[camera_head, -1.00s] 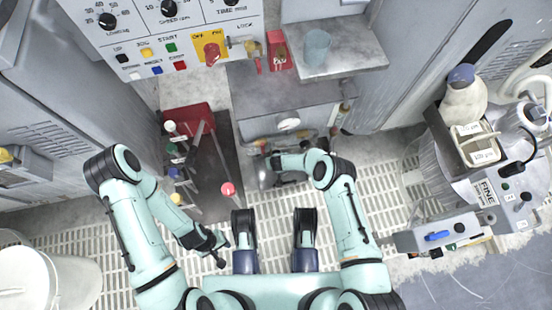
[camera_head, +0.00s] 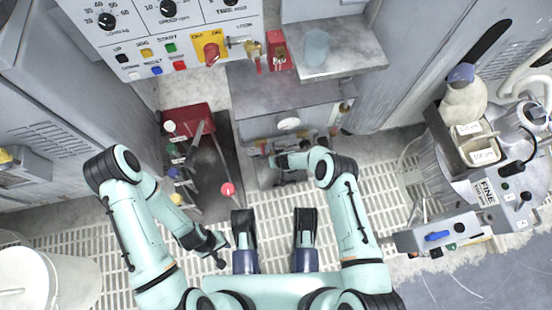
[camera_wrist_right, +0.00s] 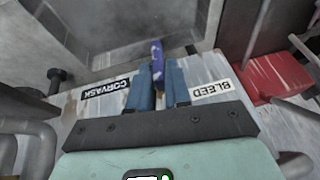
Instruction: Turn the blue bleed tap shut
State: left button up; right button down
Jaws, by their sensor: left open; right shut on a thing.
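The blue bleed tap (camera_wrist_right: 157,60) is a narrow, worn blue lever. In the right wrist view it stands upright in the picture, between the fingers of my right gripper (camera_wrist_right: 159,78). The fingers are shut on it and hide its lower part. A label reading BLEED (camera_wrist_right: 211,89) is just right of the fingers. In the head view my right gripper (camera_head: 276,163) is at the low pipework under the grey shelf, and the tap cannot be made out there. My left gripper (camera_head: 221,252) is open and empty above the floor grating, at the lower left of centre.
A red part (camera_wrist_right: 272,76) and grey pipes crowd the wrist view's sides. In the head view, a rack with bottles and a red tray (camera_head: 188,117) stands left of the pipework. A steel drum (camera_head: 478,185) stands at right.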

jog(key=shift+w+d+f+m+g+y, duration=0.1)
jog(key=shift+d+m+g+y, duration=0.1)
jog(key=shift+y, duration=0.6)
jog(key=shift+s+d+f+m+g+y, duration=0.1)
jog(key=shift+d+m+y, duration=0.1)
jog(key=shift+y, duration=0.6)
jog(key=shift+w+d+f+m+g+y, duration=0.1)
jog(key=shift+d+m+y, duration=0.1)
jog(key=shift+y, duration=0.6)
jog(key=c, duration=1.2)
grip_release()
jog(key=shift+a, duration=0.1)
jog(key=shift+o, duration=0.2)
